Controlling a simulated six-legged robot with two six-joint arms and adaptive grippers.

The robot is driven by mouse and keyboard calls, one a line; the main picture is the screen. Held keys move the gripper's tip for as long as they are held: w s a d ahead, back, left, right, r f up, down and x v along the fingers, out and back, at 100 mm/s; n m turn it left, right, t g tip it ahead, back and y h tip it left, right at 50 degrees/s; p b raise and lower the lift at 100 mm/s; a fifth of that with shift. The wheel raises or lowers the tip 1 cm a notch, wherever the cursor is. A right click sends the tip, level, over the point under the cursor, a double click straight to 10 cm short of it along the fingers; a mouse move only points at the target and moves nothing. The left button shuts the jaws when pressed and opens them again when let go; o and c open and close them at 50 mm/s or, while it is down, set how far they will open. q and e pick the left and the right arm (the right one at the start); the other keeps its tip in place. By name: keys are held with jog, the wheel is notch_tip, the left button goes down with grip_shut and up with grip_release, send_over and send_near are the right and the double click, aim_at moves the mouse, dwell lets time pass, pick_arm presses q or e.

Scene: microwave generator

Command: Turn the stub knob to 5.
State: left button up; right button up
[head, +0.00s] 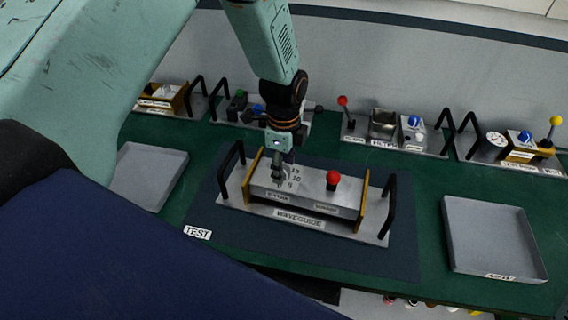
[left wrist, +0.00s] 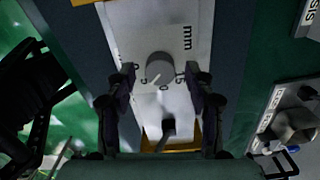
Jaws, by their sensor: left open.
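The waveguide unit (head: 300,222) stands on a dark mat in the middle of the bench, with a silver top, yellow end plates and black handles. The stub knob (left wrist: 160,67) is a round grey knob with a white pointer line, on the silver top beside a printed mm scale. Its pointer slants to the lower left in the left wrist view; the exact number it marks is hard to read. My left gripper (left wrist: 160,92) is open, with one finger either side of the knob and gaps between. In the head view my left gripper (head: 281,172) hides the knob. My right gripper is out of view.
A red ball-topped lever (head: 333,179) stands on the same unit, right of my left gripper. Grey trays lie at left (head: 150,176) and right (head: 492,238). Several other modules with handles line the back of the bench. Green bench is clear between unit and right tray.

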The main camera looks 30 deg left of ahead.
pick_arm(q)
notch_tip(320, 180, up, 12)
dwell(0.4)
jog(key=shift+f, duration=0.1)
dwell(0.4)
